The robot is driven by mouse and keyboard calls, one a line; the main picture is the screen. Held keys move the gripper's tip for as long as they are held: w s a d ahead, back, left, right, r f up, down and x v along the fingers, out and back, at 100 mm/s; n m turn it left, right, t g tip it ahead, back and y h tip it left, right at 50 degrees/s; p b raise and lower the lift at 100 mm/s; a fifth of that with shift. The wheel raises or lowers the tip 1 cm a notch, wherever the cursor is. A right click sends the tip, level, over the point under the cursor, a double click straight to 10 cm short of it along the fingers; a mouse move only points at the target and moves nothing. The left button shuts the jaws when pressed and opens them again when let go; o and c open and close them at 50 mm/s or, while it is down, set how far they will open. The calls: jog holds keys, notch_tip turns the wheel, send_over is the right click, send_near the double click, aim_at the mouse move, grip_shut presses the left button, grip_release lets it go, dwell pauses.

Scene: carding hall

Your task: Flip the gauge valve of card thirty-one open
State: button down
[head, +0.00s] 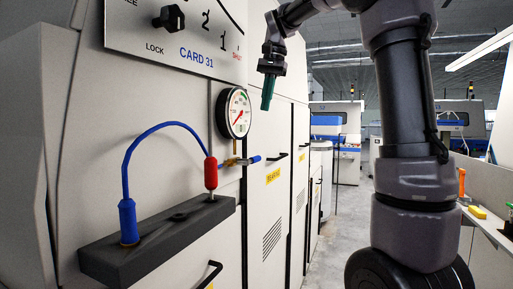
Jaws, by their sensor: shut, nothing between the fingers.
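The gauge valve of card thirty-one (232,162) is a small brass fitting below a round white dial gauge (235,113). Its short blue lever (250,160) points to the right, roughly level. The panel above reads CARD 31 (197,53). My gripper (267,103) hangs above and to the right of the gauge, its green fingers pointing down. It is shut and empty, apart from the valve and the gauge.
Left of the valve, a blue hose (160,127) arches from a blue fitting to a red one on a dark ledge (160,240). A black knob (170,18) sits on the panel. Door handles (277,157) stick out along the machine.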

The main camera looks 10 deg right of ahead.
aim_at(257, 157)
jog(key=f, duration=0.4)
jog(key=w+a+f, duration=0.1)
jog(key=f, duration=0.4)
jog(key=a+f, duration=0.1)
jog(key=f, duration=0.3)
jog(key=shift+w+a+f, duration=0.1)
jog(key=shift+w+f, duration=0.2)
jog(key=shift+f, duration=0.1)
